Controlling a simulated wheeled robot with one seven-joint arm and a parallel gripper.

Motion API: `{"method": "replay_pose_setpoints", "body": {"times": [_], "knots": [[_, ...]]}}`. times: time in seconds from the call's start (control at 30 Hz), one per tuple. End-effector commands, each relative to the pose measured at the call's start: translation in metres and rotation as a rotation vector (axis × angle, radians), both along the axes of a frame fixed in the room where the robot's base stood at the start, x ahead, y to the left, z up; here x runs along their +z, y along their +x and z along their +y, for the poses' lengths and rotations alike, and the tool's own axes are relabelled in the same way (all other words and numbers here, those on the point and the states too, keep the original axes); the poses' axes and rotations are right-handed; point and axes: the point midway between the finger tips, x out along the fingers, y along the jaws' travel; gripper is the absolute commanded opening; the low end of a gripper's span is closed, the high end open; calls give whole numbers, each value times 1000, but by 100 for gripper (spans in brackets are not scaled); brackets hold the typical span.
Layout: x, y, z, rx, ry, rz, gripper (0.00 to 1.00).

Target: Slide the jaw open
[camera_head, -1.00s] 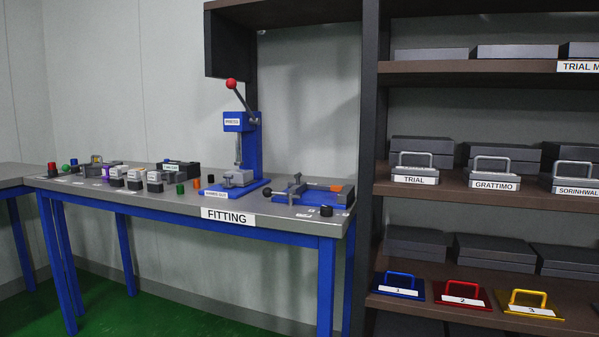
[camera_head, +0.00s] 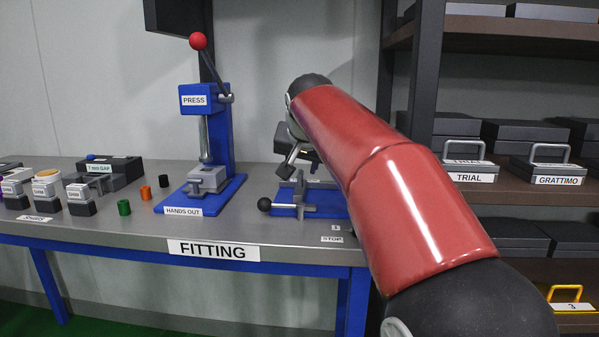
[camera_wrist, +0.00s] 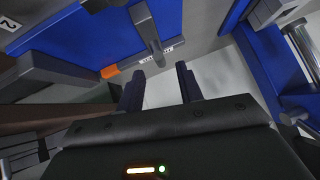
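The vise lies on the right end of the grey bench. Its blue base (camera_head: 335,199) and grey jaw piece (camera_head: 300,193) show in the head view, with a black ball knob (camera_head: 264,204) at the left; my arm hides its right part. In the wrist view the blue base (camera_wrist: 85,40) fills the upper left, with a grey bar (camera_wrist: 148,30) across it and an orange piece (camera_wrist: 109,72) beside it. My gripper (camera_head: 300,168) is above the vise, pointing down. Its two dark fingers (camera_wrist: 160,84) are apart with nothing between them. I see no contact with the jaw.
A blue press (camera_head: 222,130) with a red-knobbed lever stands left of the vise. Small cylinders, such as a green one (camera_head: 124,207), and several blocks sit farther left. A dark shelf post (camera_head: 424,75) and shelves with handled boxes (camera_head: 463,172) are at the right.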

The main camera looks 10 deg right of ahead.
Motion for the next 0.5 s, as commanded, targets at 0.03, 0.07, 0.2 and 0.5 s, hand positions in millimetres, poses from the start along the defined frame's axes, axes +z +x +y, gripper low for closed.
{"method": "replay_pose_setpoints", "body": {"times": [0.03, 0.07, 0.2, 0.5], "knots": [[-8, 6, -1, -1, -1, 5, 36], [-11, 10, -2, -1, -1, 4, 36], [-26, 26, -4, 0, -1, 3, 36], [-41, 41, -5, 2, -1, 1, 36]]}}
